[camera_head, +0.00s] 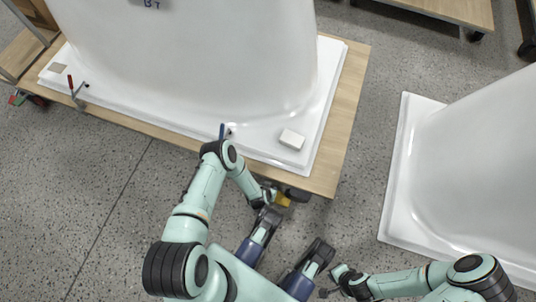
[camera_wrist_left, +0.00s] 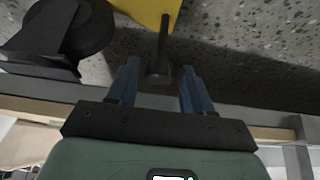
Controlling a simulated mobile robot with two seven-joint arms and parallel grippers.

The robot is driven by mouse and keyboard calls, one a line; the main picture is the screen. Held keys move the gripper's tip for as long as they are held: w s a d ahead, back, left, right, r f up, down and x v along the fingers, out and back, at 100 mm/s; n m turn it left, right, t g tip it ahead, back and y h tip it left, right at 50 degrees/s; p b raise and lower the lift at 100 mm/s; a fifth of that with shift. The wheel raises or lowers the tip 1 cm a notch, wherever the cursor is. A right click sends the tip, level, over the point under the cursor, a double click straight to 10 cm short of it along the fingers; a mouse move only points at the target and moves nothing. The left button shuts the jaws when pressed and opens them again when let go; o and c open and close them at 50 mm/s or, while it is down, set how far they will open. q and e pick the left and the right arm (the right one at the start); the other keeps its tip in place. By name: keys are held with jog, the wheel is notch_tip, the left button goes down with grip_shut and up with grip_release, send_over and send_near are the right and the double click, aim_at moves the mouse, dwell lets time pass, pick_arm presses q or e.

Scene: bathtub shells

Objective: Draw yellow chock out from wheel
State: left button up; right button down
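The yellow chock (camera_wrist_left: 150,10) shows at the top of the left wrist view, beside the black caster wheel (camera_wrist_left: 70,30). A dark handle (camera_wrist_left: 163,45) extends from the chock and ends in a block between my left fingertips. My left gripper (camera_wrist_left: 159,66) is open, with a visible gap on each side of that block. In the head view the chock (camera_head: 283,200) is a small yellow patch under the cart's front edge, next to my left gripper (camera_head: 268,192). Much of the chock is hidden there. My right gripper (camera_head: 328,290) is low in the head view, away from the chock; its opening is unclear.
The wooden cart top (camera_head: 352,75) carries a large white tub shell (camera_head: 200,60), a white block (camera_head: 291,139) and a red-handled clamp (camera_head: 73,88). Another white shell (camera_head: 470,165) stands at right. Grey floor (camera_head: 352,205) between them is clear.

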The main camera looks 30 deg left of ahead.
pick_arm(q)
jog(key=c, duration=0.7)
jog(key=shift+s+a+r+p, duration=0.1)
jog(key=shift+s+a, duration=0.15)
jog(key=shift+a, duration=0.9)
jog(key=shift+s+a+r+p, duration=0.15)
jog(key=shift+s+a, duration=0.15)
jog(key=shift+a, duration=0.8)
jog(key=shift+s+a+f+p, duration=0.1)
jog(key=shift+s+a, duration=0.15)
jog(key=shift+a, duration=0.9)
jog(key=shift+r, duration=0.15)
notch_tip(320, 180, up, 6)
jog(key=p, duration=0.4)
jog(key=shift+p, duration=0.35)
